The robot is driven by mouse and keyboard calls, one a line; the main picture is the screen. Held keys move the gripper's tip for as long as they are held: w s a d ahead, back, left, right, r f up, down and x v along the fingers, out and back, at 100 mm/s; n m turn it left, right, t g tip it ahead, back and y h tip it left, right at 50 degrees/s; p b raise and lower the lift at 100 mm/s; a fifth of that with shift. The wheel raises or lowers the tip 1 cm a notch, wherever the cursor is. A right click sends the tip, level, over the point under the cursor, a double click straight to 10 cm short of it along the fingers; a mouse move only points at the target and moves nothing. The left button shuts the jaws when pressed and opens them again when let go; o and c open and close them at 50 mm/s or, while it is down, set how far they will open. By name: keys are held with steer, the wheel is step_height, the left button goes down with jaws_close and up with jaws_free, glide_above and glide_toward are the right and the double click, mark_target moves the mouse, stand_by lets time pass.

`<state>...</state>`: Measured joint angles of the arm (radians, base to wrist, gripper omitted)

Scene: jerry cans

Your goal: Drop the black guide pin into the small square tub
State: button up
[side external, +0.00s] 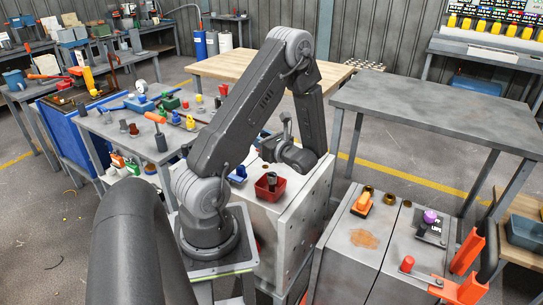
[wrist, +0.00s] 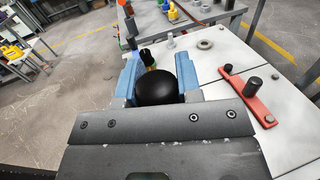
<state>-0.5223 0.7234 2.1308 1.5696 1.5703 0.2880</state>
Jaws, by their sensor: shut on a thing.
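My gripper (wrist: 156,82) has its two blue fingers closed on a black, round-topped piece (wrist: 157,90), which looks like the guide pin seen end-on. Its lower length is hidden by the gripper body. In the side external view a small red square tub (side external: 262,194) stands on the grey cabinet top below my wrist. A dark cylindrical thing (side external: 272,177) shows at the tub; I cannot tell whether it is inside or behind it. My fingers and the held piece cannot be made out clearly in that view. The red tub is not visible in the wrist view.
A small blue container (side external: 237,175) stands left of the red tub. A cluttered bench (side external: 130,125) stands left; the grey table (side external: 440,105) at right is bare.

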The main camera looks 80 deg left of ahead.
steer(key=w+f, duration=0.3)
steer(key=f, duration=0.3)
steer(key=shift+d, duration=0.15)
steer(key=shift+w+f, duration=0.1)
steer(key=shift+f, duration=0.25)
steer(key=shift+f, duration=0.2)
steer(key=o, duration=1.1)
